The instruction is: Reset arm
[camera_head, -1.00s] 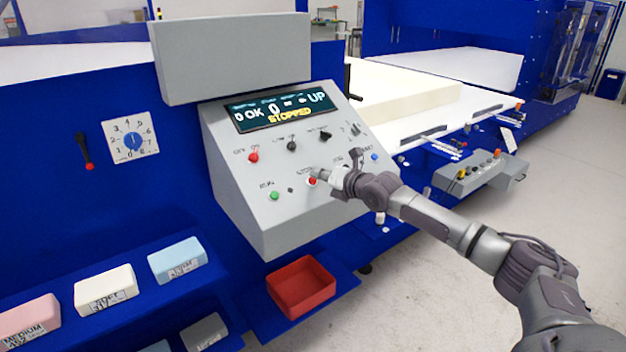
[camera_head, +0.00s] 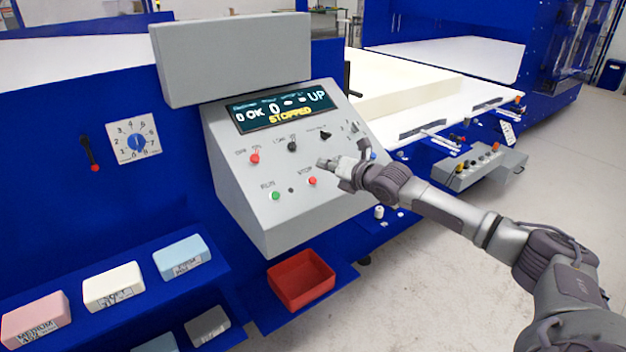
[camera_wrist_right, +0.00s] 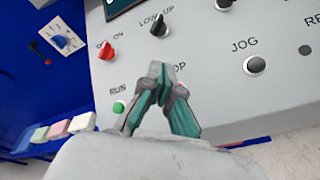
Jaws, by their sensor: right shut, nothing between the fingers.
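My right arm comes in from the lower right in the head view. Its gripper (camera_head: 326,163) is shut and empty, just in front of the sloped grey control panel (camera_head: 232,180). The fingertips show above and right of the red stop button (camera_head: 312,181). In the right wrist view the closed fingers (camera_wrist_right: 157,72) point at the panel and partly cover the stop label. The green run button (camera_head: 275,196) lies to the left. The display (camera_head: 282,112) reads "STOPPED" and "UP". My left gripper is not in view.
A red tray (camera_head: 301,281) sits below the panel. Pink (camera_head: 36,318), white (camera_head: 114,286) and blue (camera_head: 182,257) foam blocks lie on a blue shelf at the lower left. A dial (camera_head: 134,141) is on the blue wall. Grey floor is open at the right.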

